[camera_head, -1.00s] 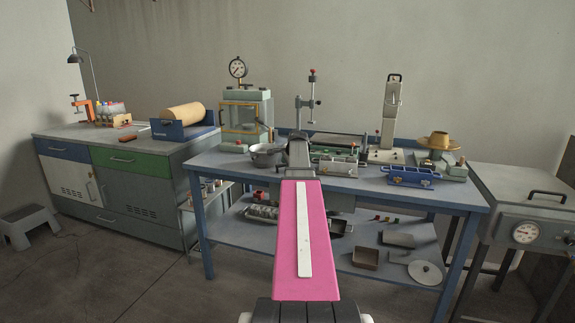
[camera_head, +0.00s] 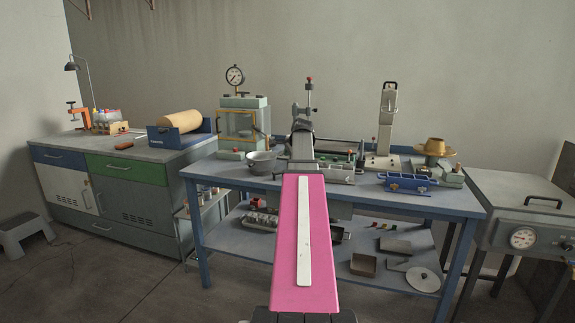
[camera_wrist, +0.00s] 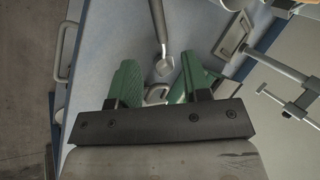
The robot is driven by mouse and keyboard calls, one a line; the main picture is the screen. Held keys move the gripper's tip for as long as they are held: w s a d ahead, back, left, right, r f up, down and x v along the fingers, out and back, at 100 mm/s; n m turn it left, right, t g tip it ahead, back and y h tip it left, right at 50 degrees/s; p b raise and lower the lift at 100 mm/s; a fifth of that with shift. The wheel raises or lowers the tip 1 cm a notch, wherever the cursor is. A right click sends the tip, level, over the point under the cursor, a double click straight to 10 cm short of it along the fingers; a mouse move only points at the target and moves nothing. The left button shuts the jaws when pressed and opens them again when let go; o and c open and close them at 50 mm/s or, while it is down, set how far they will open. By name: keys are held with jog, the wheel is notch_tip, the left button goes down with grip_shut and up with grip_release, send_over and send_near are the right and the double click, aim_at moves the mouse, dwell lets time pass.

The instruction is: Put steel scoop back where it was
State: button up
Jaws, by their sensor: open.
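In the wrist view, a grey metal tool that looks like the steel scoop (camera_wrist: 157,22) has its long handle running to the top edge and a small broad end near my fingertips. My gripper (camera_wrist: 158,62) is open, with a green finger on each side of that broad end. I cannot tell how far the tool is below the fingertips, and no grip on it shows. A pale ring-shaped thing (camera_wrist: 154,94) shows partly between the fingers. In the head view my pink arm reaches over the bench and hides the gripper's fingers and the scoop.
The blue bench (camera_head: 225,176) holds a steel bowl (camera_head: 262,162) left of my arm, a gauge-topped press (camera_head: 243,125) behind it, and a blue tray (camera_head: 408,182) at right. A brass-coloured part (camera_head: 435,147) stands at the far right. The lower shelf holds several flat metal pieces.

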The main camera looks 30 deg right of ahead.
jog(key=s+a+f+n+g+y, duration=0.15)
jog(key=a+f+n, duration=0.25)
jog(key=a+f, duration=0.7)
jog(key=s+a+f+n+g+h, duration=0.15)
jog(key=a+f+n, duration=0.25)
jog(key=a+f, duration=0.6)
jog(key=s+a+f+n+g, duration=0.2)
jog(key=s+a+f+n, duration=0.3)
jog(key=a, duration=0.6)
jog(key=s+a+f+n+g, duration=0.1)
jog(key=s+a+f+n, duration=0.4)
jog(key=s+a+f, duration=0.4)
jog(key=shift+s+a+f+n+g, duration=0.25)
jog(key=shift+s+a+n+g, duration=0.15)
jog(key=shift+s+a, duration=0.6)
jog(key=shift+w, duration=0.1)
